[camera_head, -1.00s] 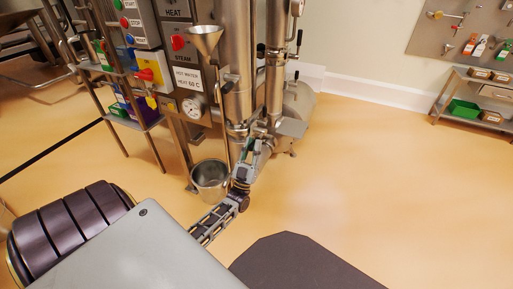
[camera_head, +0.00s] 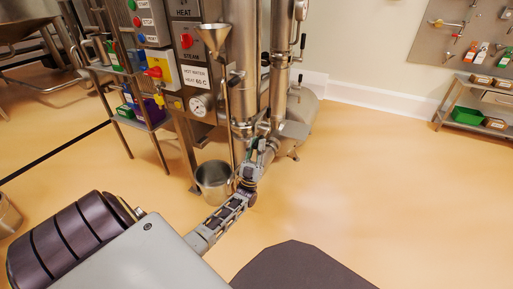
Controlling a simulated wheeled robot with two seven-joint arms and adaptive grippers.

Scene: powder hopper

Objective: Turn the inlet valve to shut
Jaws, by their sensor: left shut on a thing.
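My left gripper (camera_head: 262,147) reaches in from the lower left to the low pipework at the foot of the steel columns (camera_head: 242,80). It is shut on a part there. The gripper and wrist cover most of that part, so I cannot make out the inlet valve's handle or its angle. Black-handled levers (camera_head: 302,43) show higher on the right column. My right gripper does not show.
A steel funnel (camera_head: 213,40) stands above a steel bucket (camera_head: 214,182) on the floor, close left of my wrist. A control panel (camera_head: 190,70) with a gauge (camera_head: 199,105) is behind. A shelf with a green bin (camera_head: 467,116) is far right. The floor at right is clear.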

